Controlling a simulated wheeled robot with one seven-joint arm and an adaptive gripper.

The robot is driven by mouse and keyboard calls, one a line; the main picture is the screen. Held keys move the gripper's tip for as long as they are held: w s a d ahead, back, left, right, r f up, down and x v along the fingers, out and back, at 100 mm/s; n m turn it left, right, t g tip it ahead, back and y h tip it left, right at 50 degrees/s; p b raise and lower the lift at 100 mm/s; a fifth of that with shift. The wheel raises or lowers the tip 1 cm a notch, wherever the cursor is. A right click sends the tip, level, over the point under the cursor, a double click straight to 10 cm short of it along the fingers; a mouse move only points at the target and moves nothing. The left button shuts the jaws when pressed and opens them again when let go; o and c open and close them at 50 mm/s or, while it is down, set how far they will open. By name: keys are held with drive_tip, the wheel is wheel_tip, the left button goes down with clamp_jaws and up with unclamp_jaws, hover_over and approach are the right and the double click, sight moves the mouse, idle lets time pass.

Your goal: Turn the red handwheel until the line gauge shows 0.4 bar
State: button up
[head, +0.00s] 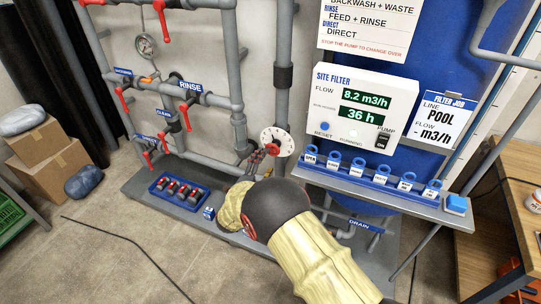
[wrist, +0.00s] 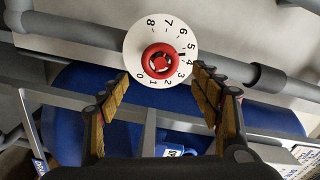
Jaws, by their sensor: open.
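The red handwheel (wrist: 160,62) sits at the centre of a white dial (wrist: 134,44) numbered 0 to 8. A small black mark on the dial lies near 4 and 5. My gripper (wrist: 160,79) is open, its two fingers spread on either side of the handwheel's lower part, with nothing held. I cannot tell whether they touch it. In the head view the dial (head: 268,137) shows just beyond my gripper (head: 262,154), and the handwheel is partly hidden. A round gauge (head: 145,45) hangs on the pipes at upper left; its reading is too small to tell.
Grey pipes with red levers (head: 122,99) stand left of the dial. A blue tray (head: 160,181) of red-and-dark parts lies on the base below. A shelf with blue rings (head: 357,167) and the site filter panel (head: 322,110) are close on the right.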

drive_tip(key=shift+v, duration=2.05)
